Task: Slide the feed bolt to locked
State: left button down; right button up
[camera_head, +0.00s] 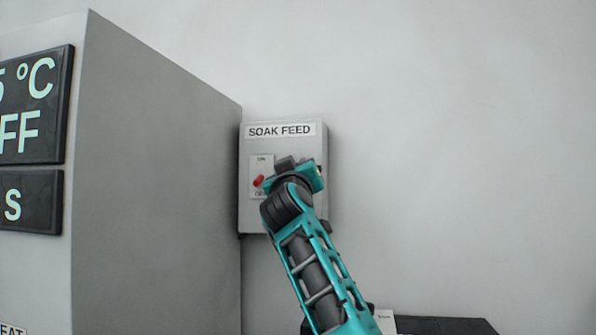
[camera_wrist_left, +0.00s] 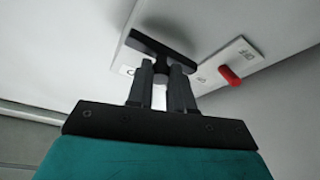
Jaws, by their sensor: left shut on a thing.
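The grey box (camera_head: 250,212) labelled SOAK FEED hangs on the wall beside the large cabinet. My left gripper (camera_head: 296,168) is in front of its right half and covers most of the bolt there. In the left wrist view a black T-shaped handle, the feed bolt (camera_wrist_left: 160,46), stands out from the box face. The two dark fingers of my left gripper (camera_wrist_left: 166,78) are shut on its stem, just below the crossbar. The bolt's position marks are mostly hidden. My right gripper is not in view.
A red switch lever (camera_head: 258,181) on a white ON/OFF plate (camera_head: 261,161) is close left of my gripper; it also shows in the left wrist view (camera_wrist_left: 229,76). The grey cabinet (camera_head: 150,190) stands at left. The wall at right is clear. A dark surface (camera_head: 450,326) lies low at right.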

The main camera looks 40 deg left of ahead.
pick_arm(q)
jog(key=s+a, duration=0.1)
jog(key=a, duration=0.1)
jog(key=s+a, duration=0.1)
jog(key=a, duration=0.1)
jog(key=s+a, duration=0.1)
jog(key=a, duration=0.1)
jog(key=shift+s+a, duration=0.35)
jog(key=shift+s, duration=0.05)
jog(key=c, duration=1.1)
grip_release()
jog(key=shift+a, duration=0.15)
jog(key=shift+o, duration=0.5)
jog(key=shift+s, duration=0.1)
jog(key=b+v, duration=0.2)
jog(key=v, duration=1.1)
jog(key=shift+b, duration=0.35)
